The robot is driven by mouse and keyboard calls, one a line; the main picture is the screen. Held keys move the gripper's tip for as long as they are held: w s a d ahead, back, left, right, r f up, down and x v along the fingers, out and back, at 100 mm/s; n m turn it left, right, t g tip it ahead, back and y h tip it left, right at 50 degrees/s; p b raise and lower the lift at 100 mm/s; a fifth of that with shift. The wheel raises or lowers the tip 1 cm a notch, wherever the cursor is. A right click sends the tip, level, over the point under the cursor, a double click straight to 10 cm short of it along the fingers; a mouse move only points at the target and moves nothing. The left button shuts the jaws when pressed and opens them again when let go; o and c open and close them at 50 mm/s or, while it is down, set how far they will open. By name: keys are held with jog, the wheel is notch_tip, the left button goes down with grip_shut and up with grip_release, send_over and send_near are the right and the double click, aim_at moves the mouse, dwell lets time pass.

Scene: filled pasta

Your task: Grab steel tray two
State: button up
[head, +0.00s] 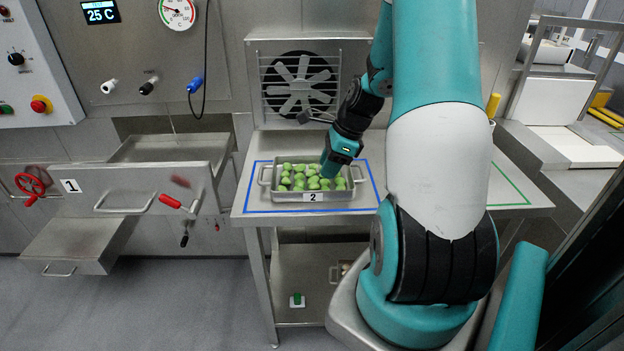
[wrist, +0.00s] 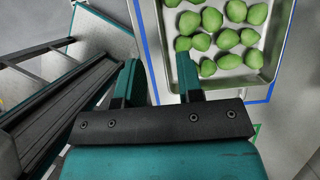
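Steel tray two (head: 345,194) is a shallow metal tray with a "2" label on its front and a handle at each end. It sits inside a blue outline on the steel table and holds several green filled pasta pieces (head: 299,178).
The steel table (head: 400,150) has free room right of the tray, with part of a green outline (head: 508,184). A fan grille (head: 300,86) is behind. At left are a drawer unit labelled 1 (head: 130,190) and a red valve wheel (head: 30,183).

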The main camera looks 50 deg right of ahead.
aim_at(313, 192)
jog(key=x, duration=0.4)
jog(key=p+x, duration=0.1)
jog(key=x, duration=0.4)
jog(key=shift+w+a+f, duration=0.1)
jog(key=shift+a, duration=0.2)
grip_shut()
